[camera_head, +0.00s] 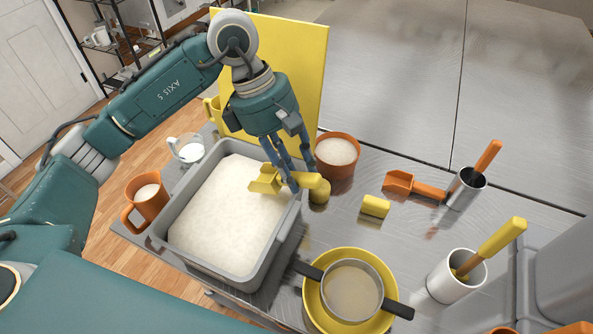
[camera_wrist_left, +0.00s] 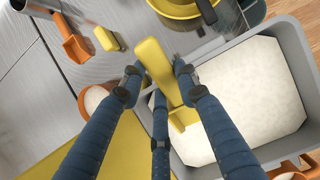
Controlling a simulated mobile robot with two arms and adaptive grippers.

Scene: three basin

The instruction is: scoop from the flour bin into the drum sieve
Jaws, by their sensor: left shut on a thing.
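The grey flour bin (camera_head: 200,263), full of white flour (camera_head: 225,215), stands at the left end of the metal table. My left gripper (camera_head: 301,181) is shut on a yellow scoop (camera_head: 266,180) over the bin's right side. The scoop's head is over the flour by the right rim and its handle points right. In the left wrist view the fingers (camera_wrist_left: 160,80) close around the scoop's handle (camera_wrist_left: 153,60). I cannot tell whether the scoop holds flour. The drum sieve (camera_head: 352,291), with dark side handles, sits in a yellow bowl (camera_head: 313,303) right of the bin. My right gripper is not in view.
An orange pot (camera_head: 337,155) of white stuff stands behind my gripper. An orange mug (camera_head: 149,199) stands left of the bin. A yellow board (camera_head: 290,60) rises behind.

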